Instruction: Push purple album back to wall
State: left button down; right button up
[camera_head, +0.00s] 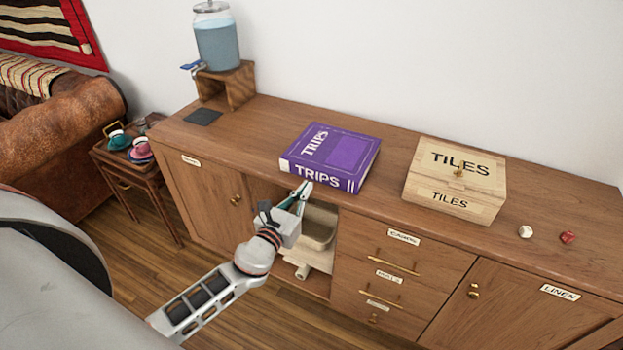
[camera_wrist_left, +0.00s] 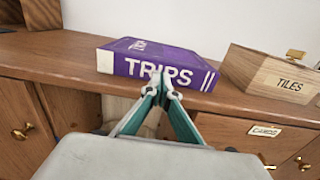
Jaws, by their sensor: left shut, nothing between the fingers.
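The purple album (camera_head: 331,155), marked TRIPS, lies flat on the wooden sideboard (camera_head: 262,137), with its spine facing me near the front edge. There is bare top between it and the wall. My left gripper (camera_head: 304,188) is shut and empty, in front of the spine's left part. In the left wrist view, the fingertips (camera_wrist_left: 161,88) overlap the lower edge of the album's spine (camera_wrist_left: 200,72). I cannot tell whether they touch it. My right gripper is in neither view.
A wooden TILES box (camera_head: 455,180) stands right of the album, with a white and a red small piece (camera_head: 567,237) further right. A drink dispenser (camera_head: 216,42) on a wooden stand (camera_head: 234,86) is at the left. An open compartment (camera_head: 312,232) lies below the gripper.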

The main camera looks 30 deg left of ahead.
aim_at(323, 164)
pick_arm(q)
jog(key=shift+w, duration=2.3)
jog(key=w+b, duration=0.1)
jog(key=w, duration=0.7)
jog(key=shift+s+a+f, duration=0.1)
jog(key=shift+s, duration=0.05)
